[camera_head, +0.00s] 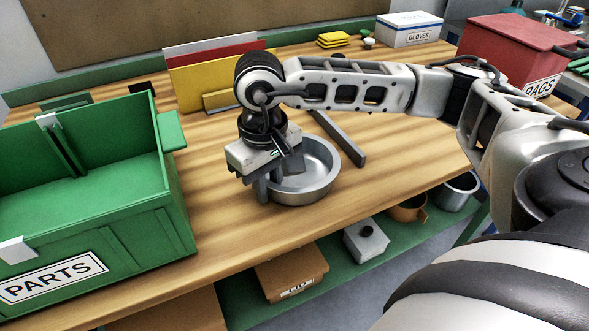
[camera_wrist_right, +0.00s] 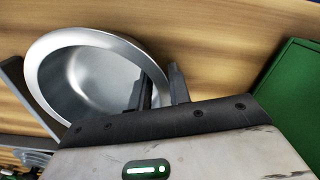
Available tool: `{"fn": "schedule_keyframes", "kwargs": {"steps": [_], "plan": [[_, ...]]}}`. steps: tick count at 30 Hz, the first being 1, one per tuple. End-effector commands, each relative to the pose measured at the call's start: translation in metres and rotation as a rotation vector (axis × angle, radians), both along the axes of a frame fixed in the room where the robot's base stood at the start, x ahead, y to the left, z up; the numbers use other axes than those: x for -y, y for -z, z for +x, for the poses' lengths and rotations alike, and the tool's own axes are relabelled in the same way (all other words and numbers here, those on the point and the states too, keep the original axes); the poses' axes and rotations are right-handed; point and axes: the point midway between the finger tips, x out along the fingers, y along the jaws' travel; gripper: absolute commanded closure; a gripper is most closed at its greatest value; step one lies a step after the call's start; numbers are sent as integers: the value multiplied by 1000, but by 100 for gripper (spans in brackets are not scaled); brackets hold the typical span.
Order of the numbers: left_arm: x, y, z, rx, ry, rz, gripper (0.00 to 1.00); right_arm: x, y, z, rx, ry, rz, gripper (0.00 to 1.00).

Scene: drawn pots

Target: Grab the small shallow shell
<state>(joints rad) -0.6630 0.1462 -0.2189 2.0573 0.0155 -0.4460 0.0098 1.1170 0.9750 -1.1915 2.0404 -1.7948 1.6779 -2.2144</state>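A round, shallow metal pan (camera_head: 310,185) stands upright on the wooden workbench. It fits the small shallow shell best. My right gripper (camera_head: 262,188) points down at the pan's left rim. In the right wrist view, the silver pan (camera_wrist_right: 88,80) lies at left. The right gripper's two dark fingers (camera_wrist_right: 160,85) are apart there, one over the inside of the pan and one outside, with the rim between them. I see no clear contact with the rim. My left gripper is not in view.
A green PARTS crate (camera_head: 125,220) stands left of the pan. A grey bar (camera_head: 340,138) lies close behind it at right. A red RAGS box (camera_head: 510,50) and a white GLOVES box (camera_head: 410,28) stand farther back. Bare bench (camera_head: 400,165) lies right of the pan.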

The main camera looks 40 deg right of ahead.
Motion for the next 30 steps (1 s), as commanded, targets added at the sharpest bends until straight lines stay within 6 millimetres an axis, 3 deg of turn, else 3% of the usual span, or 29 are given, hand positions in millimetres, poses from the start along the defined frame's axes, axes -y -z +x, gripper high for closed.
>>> {"fn": "schedule_keyframes", "kwargs": {"steps": [2, 19, 24, 30], "plan": [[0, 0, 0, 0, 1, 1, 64, 0, 0, 0, 0, 1, -1, 100], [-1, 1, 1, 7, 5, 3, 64, -1, -6, 0, -1, 0, 2, 100], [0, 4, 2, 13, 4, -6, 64, -1, -29, 1, 5, -1, 2, 100], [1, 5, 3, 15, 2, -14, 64, -33, -72, -15, 8, -11, 3, 100]]}}
